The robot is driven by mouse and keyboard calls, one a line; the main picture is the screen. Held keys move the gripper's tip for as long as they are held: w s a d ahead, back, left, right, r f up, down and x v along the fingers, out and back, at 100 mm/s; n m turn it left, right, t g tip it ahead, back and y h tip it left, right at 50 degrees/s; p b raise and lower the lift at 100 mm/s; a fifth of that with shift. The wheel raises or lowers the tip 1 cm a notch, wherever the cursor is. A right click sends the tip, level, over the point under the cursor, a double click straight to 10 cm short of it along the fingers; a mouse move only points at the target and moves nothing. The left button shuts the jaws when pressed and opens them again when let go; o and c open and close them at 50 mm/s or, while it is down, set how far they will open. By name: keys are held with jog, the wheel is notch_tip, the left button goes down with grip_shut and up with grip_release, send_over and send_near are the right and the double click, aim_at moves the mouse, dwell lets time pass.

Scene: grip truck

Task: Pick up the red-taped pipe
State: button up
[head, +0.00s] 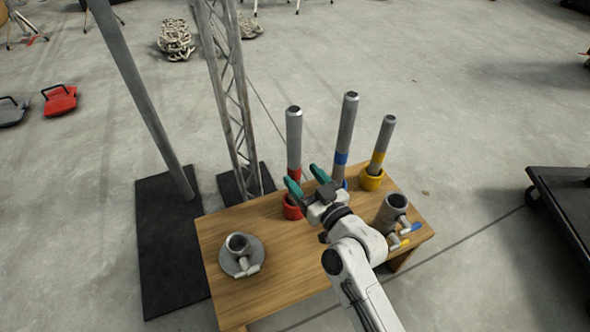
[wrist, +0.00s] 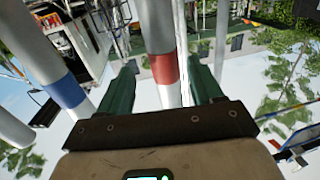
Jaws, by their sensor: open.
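The red-taped pipe (head: 294,132) is grey and stands upright in a red cup (head: 291,209) on the wooden table. My gripper (head: 306,180) is open at the pipe's lower part, close to the red tape. In the wrist view the pipe, with its red band (wrist: 165,69), appears between the two green fingers of my gripper (wrist: 163,82). Gaps show on both sides, and the fingers are not closed on it. I cannot tell how deep it sits between them. My gripper partly hides the cup and pipe base in the head view.
A blue-taped pipe (head: 346,125) stands just right of my gripper; it also shows in the wrist view (wrist: 62,88). A yellow-taped pipe (head: 383,145) stands farther right in a yellow cup (head: 371,180).

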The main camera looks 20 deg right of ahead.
aim_at(290, 165)
jog(key=shift+w+a+f, duration=0.1)
jog(key=shift+w+a, duration=0.15)
jog(key=shift+w, duration=0.7)
jog(key=shift+w+a, duration=0.25)
jog(key=shift+w, duration=0.7)
jog(key=shift+w+a+f, duration=0.1)
jog(key=shift+w+a, duration=0.15)
jog(key=shift+w, duration=0.7)
jog(key=shift+c, duration=0.3)
jog(key=shift+r, duration=0.1)
grip_shut()
